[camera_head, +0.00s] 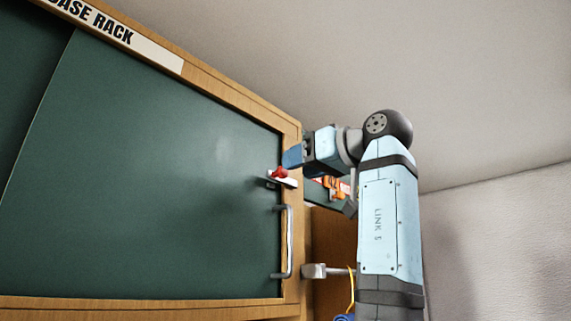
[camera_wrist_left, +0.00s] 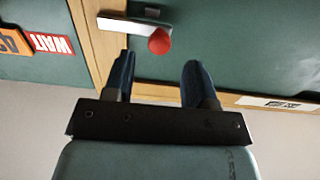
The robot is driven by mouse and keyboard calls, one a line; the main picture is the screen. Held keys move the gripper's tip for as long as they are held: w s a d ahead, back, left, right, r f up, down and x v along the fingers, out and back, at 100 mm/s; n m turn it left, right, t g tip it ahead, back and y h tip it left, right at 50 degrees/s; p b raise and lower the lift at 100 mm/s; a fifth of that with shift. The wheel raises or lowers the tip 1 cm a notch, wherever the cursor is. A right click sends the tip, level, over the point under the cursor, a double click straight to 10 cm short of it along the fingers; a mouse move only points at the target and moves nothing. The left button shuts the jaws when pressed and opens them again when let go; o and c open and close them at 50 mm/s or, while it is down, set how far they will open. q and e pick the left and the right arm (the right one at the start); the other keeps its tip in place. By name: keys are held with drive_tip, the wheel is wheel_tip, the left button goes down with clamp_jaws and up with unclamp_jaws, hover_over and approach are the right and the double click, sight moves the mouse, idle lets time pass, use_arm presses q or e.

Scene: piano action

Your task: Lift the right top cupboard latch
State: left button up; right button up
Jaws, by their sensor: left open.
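The latch (camera_head: 288,181) is a pale bar with a red knob (camera_head: 279,173), near the right edge of the dark green cupboard door (camera_head: 150,180). In the left wrist view the latch bar (camera_wrist_left: 128,24) lies across the wooden frame, with the red knob (camera_wrist_left: 159,41) at its right end. My left gripper (camera_head: 292,158) is beside the knob in the head view. In the left wrist view its two blue fingers (camera_wrist_left: 160,66) are apart and empty, with the knob just beyond the tips, roughly centred between them. Contact cannot be told. My right gripper is in neither view.
A metal bar handle (camera_head: 288,242) stands out from the door below the latch. Another metal fitting (camera_head: 315,271) is beside the frame's lower right. Orange and red labels show on the neighbouring panel (camera_wrist_left: 35,58). Open room lies right of my arm.

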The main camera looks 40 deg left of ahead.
sight(288, 178)
use_arm(q)
drive_tip(key=shift+w+a+p, duration=0.2)
drive_tip(key=shift+a+p, duration=0.25)
drive_tip(key=shift+a, duration=1.75)
drive_tip(key=shift+c, duration=0.2)
clamp_jaws()
